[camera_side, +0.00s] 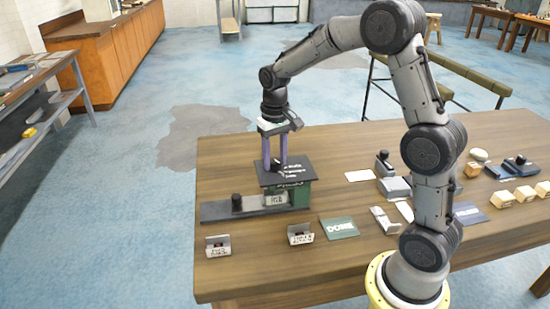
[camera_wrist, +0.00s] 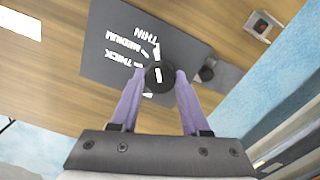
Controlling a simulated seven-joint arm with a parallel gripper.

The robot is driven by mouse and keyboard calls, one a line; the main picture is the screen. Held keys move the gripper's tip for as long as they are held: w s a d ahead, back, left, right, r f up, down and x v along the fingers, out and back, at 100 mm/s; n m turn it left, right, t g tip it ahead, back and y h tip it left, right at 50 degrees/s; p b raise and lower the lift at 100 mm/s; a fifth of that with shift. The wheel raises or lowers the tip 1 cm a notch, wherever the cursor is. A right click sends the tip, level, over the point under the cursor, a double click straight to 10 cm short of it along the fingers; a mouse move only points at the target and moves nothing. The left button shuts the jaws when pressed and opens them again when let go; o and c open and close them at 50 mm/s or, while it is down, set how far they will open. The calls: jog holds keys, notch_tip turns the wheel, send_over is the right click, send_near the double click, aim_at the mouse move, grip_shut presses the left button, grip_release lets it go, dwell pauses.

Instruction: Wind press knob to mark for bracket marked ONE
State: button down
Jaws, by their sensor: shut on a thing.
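The press (camera_side: 290,190) is a green block with a black top plate on the wooden table. In the wrist view its plate (camera_wrist: 110,60) carries the words THIN, MEDIUM and THICK. The round black knob (camera_wrist: 158,72) has a white pointer line, which lies roughly along the picture's vertical. White marks sit near the words; which one the pointer meets I cannot tell. My gripper (camera_wrist: 160,82) points down with its purple fingers shut on the knob; it also shows in the side view (camera_side: 272,165). A small labelled bracket (camera_side: 276,199) sits at the press front; its label is unreadable.
Two more small labelled brackets, one left (camera_side: 218,245) and one right (camera_side: 300,234), stand on the table front. A green DONE mat (camera_side: 339,227) lies right of them. A dark rail with a black knob (camera_side: 237,203) extends left from the press. Grey parts and wooden blocks (camera_side: 502,198) lie further right.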

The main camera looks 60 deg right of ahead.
aim_at(274, 161)
jog(key=shift+m, duration=0.3)
jog(key=shift+c, duration=1.9)
grip_release()
notch_tip(274, 161, up, 14)
jog(key=shift+a, duration=0.1)
